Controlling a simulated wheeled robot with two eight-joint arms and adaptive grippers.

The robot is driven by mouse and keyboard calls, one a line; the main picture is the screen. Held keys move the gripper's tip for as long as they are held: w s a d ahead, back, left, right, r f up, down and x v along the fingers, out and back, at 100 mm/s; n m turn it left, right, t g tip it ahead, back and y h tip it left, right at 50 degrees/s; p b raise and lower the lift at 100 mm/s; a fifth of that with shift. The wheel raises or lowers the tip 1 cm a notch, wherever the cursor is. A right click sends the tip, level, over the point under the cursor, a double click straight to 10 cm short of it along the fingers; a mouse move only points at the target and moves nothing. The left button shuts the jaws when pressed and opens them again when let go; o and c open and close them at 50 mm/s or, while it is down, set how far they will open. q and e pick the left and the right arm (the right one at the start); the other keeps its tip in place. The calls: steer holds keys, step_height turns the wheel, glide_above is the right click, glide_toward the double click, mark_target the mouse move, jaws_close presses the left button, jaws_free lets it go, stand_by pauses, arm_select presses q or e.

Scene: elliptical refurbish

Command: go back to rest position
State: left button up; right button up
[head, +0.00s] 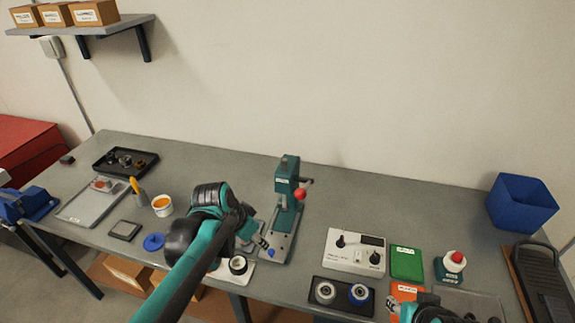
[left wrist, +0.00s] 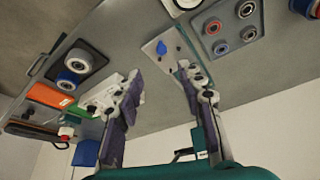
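My left gripper (head: 266,247) is over the base of the green press (head: 287,190) in the head view. In the left wrist view its two fingers (left wrist: 160,80) are spread apart with nothing between them. A small blue part (left wrist: 162,47) lies on a pale plate beyond the fingertips; a blue part (head: 271,253) also shows by the fingertips in the head view. I cannot tell whether a finger touches it. My right gripper (head: 396,304) is at the bottom edge of the head view, beside the orange tray (head: 406,291); its fingers are too small and partly cut off to read.
A blue bin (head: 521,203) stands at far right. The bench behind the control box is clear.

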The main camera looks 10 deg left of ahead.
arm_select(q)
steer(key=s+d+f+n+t+y+b, duration=0.1)
steer(key=s+d+f+n+t+b, duration=0.1)
steer(key=s, duration=0.8)
steer(key=n+t+b, duration=0.1)
steer(key=n, duration=0.1)
steer(key=shift+s+n+y, duration=0.3)
steer(key=shift+n+y, duration=0.1)
steer(key=shift+f, duration=0.1)
